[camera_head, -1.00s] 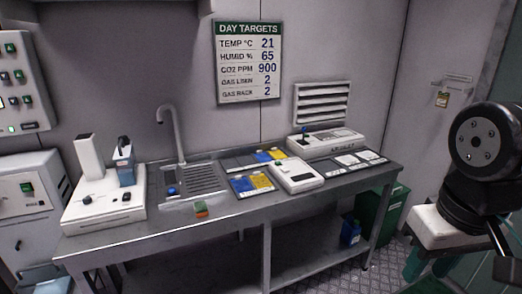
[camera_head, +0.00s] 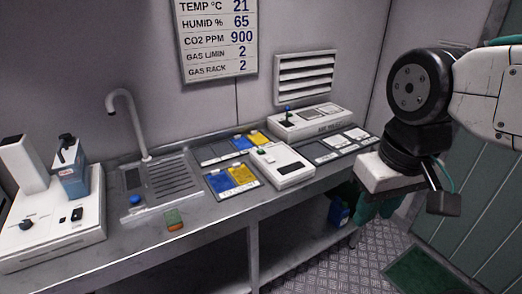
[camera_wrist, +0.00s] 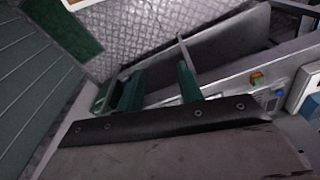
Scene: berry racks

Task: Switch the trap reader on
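I cannot tell for sure which device is the trap reader, as the labels are too small to read. A white box with a dark window and a small green button (camera_head: 282,165) lies mid-bench. Behind it, against the wall, a longer white device (camera_head: 308,120) has a lettered front and a small blue-topped lever (camera_head: 287,112). My gripper (camera_head: 376,206) hangs right of the bench, in front of its right end, clear of both devices. In the wrist view my gripper's two green fingers (camera_wrist: 160,78) are apart with nothing between them.
A blue container (camera_head: 338,211) stands below. The floor (camera_head: 385,250) at right is clear.

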